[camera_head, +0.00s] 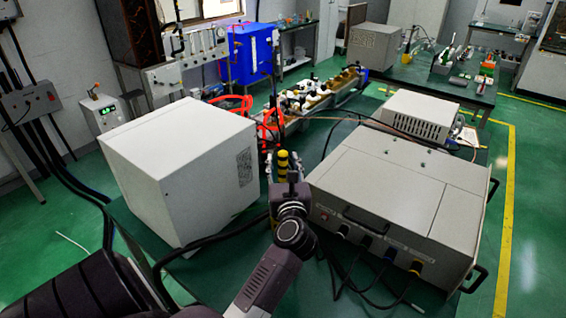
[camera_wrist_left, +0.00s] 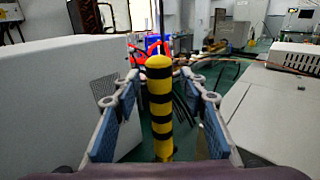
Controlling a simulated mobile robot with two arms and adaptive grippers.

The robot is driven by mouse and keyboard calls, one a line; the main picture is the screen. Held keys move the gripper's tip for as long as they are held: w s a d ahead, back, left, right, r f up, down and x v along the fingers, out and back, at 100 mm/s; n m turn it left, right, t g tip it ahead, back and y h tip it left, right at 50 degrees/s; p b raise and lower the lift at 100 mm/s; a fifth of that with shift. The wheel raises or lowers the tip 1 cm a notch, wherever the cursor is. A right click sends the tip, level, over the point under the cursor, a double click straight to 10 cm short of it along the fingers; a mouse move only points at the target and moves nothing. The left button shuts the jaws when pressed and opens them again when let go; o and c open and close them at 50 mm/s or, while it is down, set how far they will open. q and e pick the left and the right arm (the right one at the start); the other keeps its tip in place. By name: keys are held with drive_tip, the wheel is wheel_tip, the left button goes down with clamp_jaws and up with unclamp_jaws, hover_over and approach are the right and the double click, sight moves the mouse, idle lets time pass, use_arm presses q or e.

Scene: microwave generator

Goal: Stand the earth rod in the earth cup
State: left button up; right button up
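The earth rod (camera_head: 283,166) shows a yellow handle with black bands, upright between the white box and the large grey cabinet. In the left wrist view the banded rod (camera_wrist_left: 160,108) stands between the fingers of my left gripper (camera_wrist_left: 162,112). The blue-padded fingers are spread, with a visible gap on each side of the rod. In the head view the left gripper (camera_head: 287,180) is at the rod, its fingers partly hidden by its own wrist. A thin dark line rises above the handle; I cannot tell whether it belongs to the rod. I cannot make out the earth cup. My right gripper is not in view.
A white box (camera_head: 182,166) stands close on the left and a large grey cabinet (camera_head: 400,195) with cables close on the right, leaving a narrow gap. Red tubing (camera_head: 270,128) and a bench apparatus (camera_head: 318,95) lie behind. A smaller vented box (camera_head: 415,115) stands at right.

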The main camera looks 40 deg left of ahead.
use_arm(q)
drive_tip(key=shift+f, duration=0.1)
drive_tip(key=shift+s+d, duration=0.25)
drive_tip(key=shift+d, duration=0.1)
drive_tip(key=v, duration=1.1)
drive_tip(key=shift+s, duration=0.1)
